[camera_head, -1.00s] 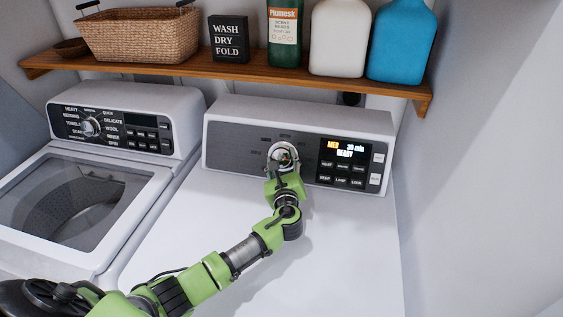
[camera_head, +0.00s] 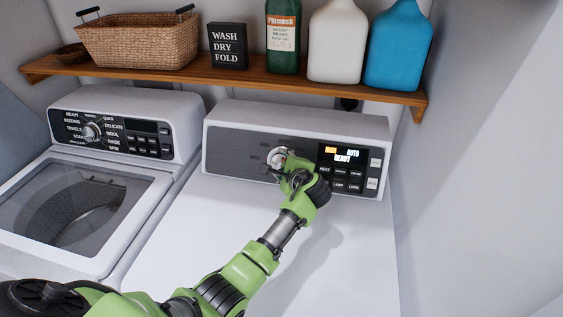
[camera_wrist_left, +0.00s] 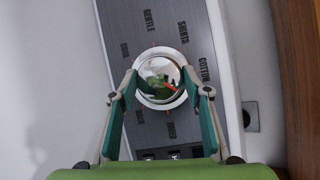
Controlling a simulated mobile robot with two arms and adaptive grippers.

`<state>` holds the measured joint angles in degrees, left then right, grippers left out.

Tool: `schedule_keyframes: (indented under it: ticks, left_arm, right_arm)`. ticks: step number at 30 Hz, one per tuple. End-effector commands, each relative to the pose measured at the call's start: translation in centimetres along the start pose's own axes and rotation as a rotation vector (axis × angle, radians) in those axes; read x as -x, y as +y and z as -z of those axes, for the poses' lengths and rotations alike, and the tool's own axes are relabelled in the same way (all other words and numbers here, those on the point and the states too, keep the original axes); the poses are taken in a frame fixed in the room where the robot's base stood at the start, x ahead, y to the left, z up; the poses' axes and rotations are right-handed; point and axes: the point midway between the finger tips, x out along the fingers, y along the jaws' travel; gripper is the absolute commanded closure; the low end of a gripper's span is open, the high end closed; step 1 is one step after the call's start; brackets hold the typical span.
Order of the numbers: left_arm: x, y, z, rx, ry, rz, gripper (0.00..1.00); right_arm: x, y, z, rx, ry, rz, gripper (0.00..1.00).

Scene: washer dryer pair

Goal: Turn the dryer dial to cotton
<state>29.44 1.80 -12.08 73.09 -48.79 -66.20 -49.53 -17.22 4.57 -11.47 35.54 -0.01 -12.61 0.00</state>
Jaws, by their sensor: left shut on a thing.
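The dryer (camera_head: 225,185) is the right machine, with a grey control panel at its back. Its round silver dial (camera_head: 276,157) is partly hidden by my left gripper (camera_head: 284,163). In the left wrist view the dial (camera_wrist_left: 160,78) sits between the two fingers of my left gripper (camera_wrist_left: 160,74), which is shut on its sides. A red mark on the dial points to the lower right, just below the COTTON label (camera_wrist_left: 204,68). GENTLE, SHIRTS and COOL also show around the dial. My right gripper is not in view.
The dryer's lit display (camera_head: 343,154) reads AUTO on top, with buttons below. The washer (camera_head: 80,200) stands at the left. A wooden shelf (camera_head: 240,82) above holds a basket, a sign and bottles. A wall closes the right side.

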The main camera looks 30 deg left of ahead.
Motion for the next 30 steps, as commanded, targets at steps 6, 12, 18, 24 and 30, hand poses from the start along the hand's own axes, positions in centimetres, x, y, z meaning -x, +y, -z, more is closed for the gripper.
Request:
schedule_keyframes:
  ticks: [6,12,18,24,30]
  left_arm:
    - [0.1,-0.5,-0.2,0.183,0.016,-0.096,0.77]
    - [0.1,-0.5,-0.3,0.343,0.028,-0.182,0.77]
    - [0.0,-0.5,-0.4,0.476,0.039,-0.252,0.77]
    - [-0.1,-0.4,-0.4,0.574,0.048,-0.303,0.77]
    - [-0.1,-0.4,-0.3,0.627,0.053,-0.33,0.77]
  right_arm:
    - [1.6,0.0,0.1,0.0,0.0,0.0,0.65]
    - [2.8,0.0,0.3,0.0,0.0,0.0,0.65]
    - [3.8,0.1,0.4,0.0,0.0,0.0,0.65]
    - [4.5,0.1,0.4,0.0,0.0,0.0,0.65]
    - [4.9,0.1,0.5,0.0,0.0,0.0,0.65]
